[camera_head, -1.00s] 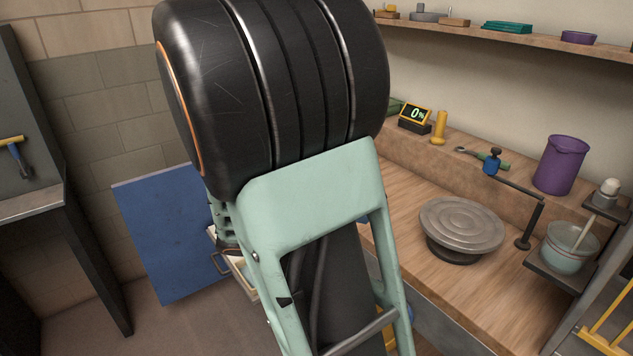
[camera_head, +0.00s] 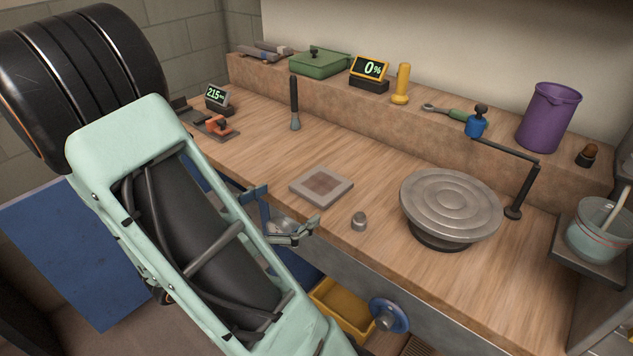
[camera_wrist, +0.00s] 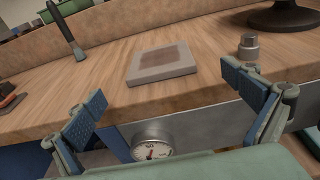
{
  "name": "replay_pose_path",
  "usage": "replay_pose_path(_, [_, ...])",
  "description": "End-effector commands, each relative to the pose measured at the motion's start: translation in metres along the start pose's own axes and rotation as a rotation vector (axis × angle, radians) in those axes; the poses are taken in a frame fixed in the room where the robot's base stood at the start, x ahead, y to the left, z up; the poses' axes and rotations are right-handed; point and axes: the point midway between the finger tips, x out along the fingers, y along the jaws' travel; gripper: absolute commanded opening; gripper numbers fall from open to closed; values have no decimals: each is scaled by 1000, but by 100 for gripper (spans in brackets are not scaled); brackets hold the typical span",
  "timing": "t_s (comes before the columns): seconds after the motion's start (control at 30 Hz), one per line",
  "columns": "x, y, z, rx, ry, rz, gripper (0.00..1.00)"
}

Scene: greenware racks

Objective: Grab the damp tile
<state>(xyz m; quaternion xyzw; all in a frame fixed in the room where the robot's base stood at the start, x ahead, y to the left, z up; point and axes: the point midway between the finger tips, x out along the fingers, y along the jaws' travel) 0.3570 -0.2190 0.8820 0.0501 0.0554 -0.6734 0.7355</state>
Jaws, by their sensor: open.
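The damp tile (camera_head: 321,186) is a flat grey square with a darker brownish patch in its middle. It lies flat on the wooden worktop near the front edge. It also shows in the wrist view (camera_wrist: 162,67), ahead of the fingers and between them. My gripper (camera_head: 272,218) is at the bench's front edge, apart from the tile and on the near side of it. In the wrist view my gripper (camera_wrist: 167,112) has its two blue-padded fingers spread wide with nothing between them.
A small metal weight (camera_head: 358,222) stands right of the tile, and a round banding wheel (camera_head: 450,204) stands beyond it. A dark-handled brush (camera_head: 295,105) lies behind the tile. A dial gauge (camera_wrist: 152,148) sits on the bench front below.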

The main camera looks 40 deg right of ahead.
Motion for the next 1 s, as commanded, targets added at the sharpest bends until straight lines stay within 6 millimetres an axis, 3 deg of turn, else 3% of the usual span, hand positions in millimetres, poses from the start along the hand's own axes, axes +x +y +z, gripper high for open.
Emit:
replay_pose_path(0.2, [36,-1,0,1,-1,-6,100])
replay_pose_path(0.43, [54,0,-1,1,0,-5,100])
replay_pose_path(0.7, [92,3,-1,1,-1,-5,100])
replay_pose_path(1.0, [98,4,0,1,0,-2,100])
